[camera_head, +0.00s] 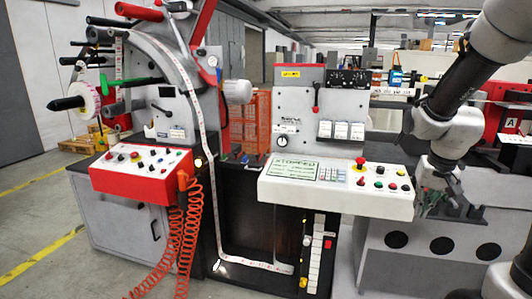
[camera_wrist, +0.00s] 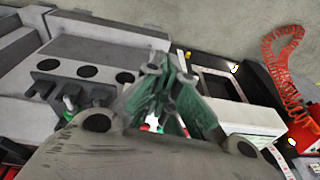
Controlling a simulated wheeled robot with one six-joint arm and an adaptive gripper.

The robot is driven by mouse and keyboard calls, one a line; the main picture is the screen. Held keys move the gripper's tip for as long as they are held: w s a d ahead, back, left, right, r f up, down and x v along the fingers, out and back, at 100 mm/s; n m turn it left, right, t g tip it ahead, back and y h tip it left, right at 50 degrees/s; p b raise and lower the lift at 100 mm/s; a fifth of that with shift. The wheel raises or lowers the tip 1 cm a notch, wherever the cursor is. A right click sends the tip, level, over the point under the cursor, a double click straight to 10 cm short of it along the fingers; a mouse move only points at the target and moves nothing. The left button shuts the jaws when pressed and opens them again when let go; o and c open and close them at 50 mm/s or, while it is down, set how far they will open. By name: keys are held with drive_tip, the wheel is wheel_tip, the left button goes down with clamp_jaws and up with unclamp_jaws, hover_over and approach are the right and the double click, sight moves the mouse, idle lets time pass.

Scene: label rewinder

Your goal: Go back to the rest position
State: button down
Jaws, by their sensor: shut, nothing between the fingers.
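My gripper (camera_head: 432,210) hangs at the right in the head view, pointing down in front of the grey cabinet, just right of the white control panel (camera_head: 340,187). In the wrist view my gripper (camera_wrist: 165,72) shows its greenish fingers close together, shut and empty. The label rewinder stands left and centre in the head view, with a red control panel (camera_head: 143,176), a white label roll (camera_head: 87,98) and a label strip running down its front. My arm comes in from the upper right. No rest position is marked in view.
The grey cabinet (camera_head: 400,262) with round black holes stands below my gripper; its holes also show in the wrist view (camera_wrist: 88,72). A coiled red hose (camera_head: 185,235) hangs from the red panel. An orange crate (camera_head: 250,122) stands behind. Bare floor (camera_head: 35,215) lies at the left.

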drive_tip(key=s+a+r+n+t, duration=0.1)
drive_tip(key=s+a+r+n, duration=0.1)
drive_tip(key=s+r, duration=0.4)
drive_tip(key=s+a+r+n, duration=0.1)
drive_tip(key=s+a+r, duration=0.2)
drive_tip(key=s, duration=0.8)
drive_tip(key=shift+s+r+n+t, duration=0.4)
drive_tip(key=shift+r, duration=0.95)
